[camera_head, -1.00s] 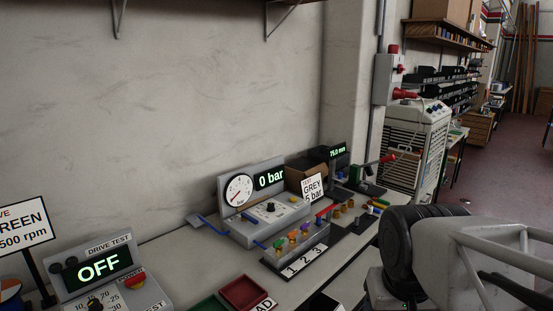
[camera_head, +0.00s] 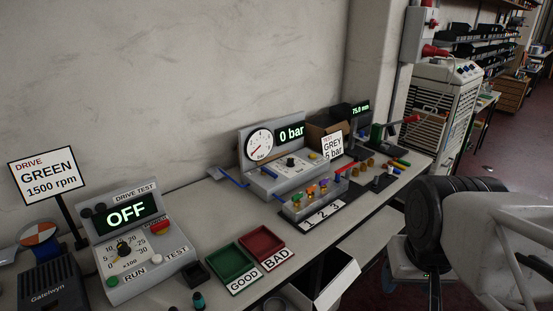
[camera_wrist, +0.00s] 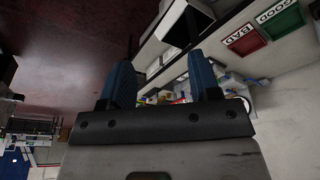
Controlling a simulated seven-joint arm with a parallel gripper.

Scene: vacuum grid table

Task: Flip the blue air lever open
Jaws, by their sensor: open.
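The pressure console (camera_head: 284,178) stands on the bench in the head view, with a round gauge and a display reading 0 bar. A blue lever (camera_head: 233,178) sticks out at its left side, slanting down to the right. A second short blue bar (camera_head: 268,172) shows on its front; I cannot tell which is the air lever. My gripper (camera_wrist: 164,78) shows in the wrist view with its two blue fingers apart and nothing between them.
In front of the console is a rack (camera_head: 314,200) with coloured pieces. A green tray (camera_head: 232,262) and a red tray (camera_head: 262,244) lie to its left, beside the drive test box (camera_head: 133,240) reading OFF. A sign (camera_head: 333,146) reads GREY 5 bar. An open white bin (camera_head: 330,280) is below the bench.

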